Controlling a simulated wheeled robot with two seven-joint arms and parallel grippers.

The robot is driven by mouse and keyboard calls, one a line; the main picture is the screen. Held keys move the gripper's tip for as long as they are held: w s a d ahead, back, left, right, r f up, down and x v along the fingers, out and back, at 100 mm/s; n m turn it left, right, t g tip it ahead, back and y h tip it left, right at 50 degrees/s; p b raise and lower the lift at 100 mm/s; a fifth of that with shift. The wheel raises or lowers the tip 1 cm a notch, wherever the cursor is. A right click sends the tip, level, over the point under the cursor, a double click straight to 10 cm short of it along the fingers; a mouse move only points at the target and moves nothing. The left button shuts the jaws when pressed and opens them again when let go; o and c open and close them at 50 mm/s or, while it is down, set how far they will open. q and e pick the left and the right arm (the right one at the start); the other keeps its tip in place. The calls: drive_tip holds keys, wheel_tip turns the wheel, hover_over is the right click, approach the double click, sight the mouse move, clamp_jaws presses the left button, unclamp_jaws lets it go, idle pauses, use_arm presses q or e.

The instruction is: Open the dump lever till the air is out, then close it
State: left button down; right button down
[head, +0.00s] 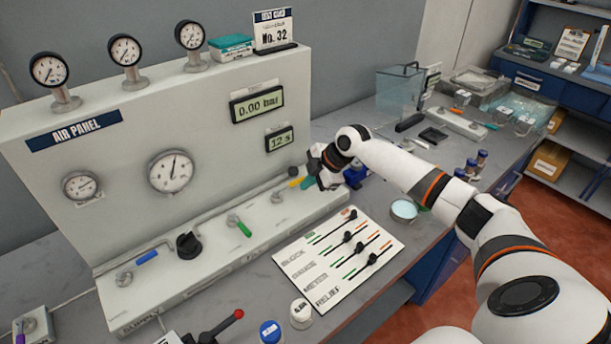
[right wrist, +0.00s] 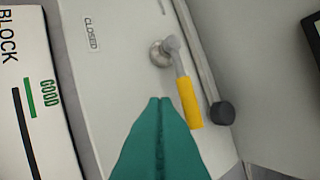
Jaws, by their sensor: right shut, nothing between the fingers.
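A lever with a yellow handle (head: 296,182) is at the right end of the air panel's (head: 120,190) front ledge. No name for it is readable. In the right wrist view the yellow handle (right wrist: 189,101) slants down and right from its round metal pivot, and a "CLOSED" label (right wrist: 91,33) is away to the left. My right gripper (head: 308,184) is beside the handle. Its teal fingers (right wrist: 158,103) are shut and empty, with their tips just left of the handle; I cannot tell whether they touch it. The pressure display (head: 257,105) reads 0.00 bar. My left gripper is not in view.
A green-handled lever (head: 240,226), a black knob (head: 189,245) and a blue-handled lever (head: 146,258) are farther left on the ledge. A black-ended rod (right wrist: 221,112) is close to the yellow handle. A second display (head: 280,139) reads 12 s. A card (head: 335,285) lies in front.

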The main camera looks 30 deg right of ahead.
sight(298, 180)
drive_tip(key=shift+w+f, duration=0.2)
drive_tip(key=shift+w, duration=0.6)
drive_tip(key=shift+w, duration=0.1)
drive_tip(key=shift+w+d+f+b, duration=0.1)
drive_tip(key=shift+w+d+b, duration=0.1)
drive_tip(key=shift+w+b, duration=0.55)
drive_tip(key=shift+s+r, duration=0.15)
drive_tip(key=shift+r, duration=0.05)
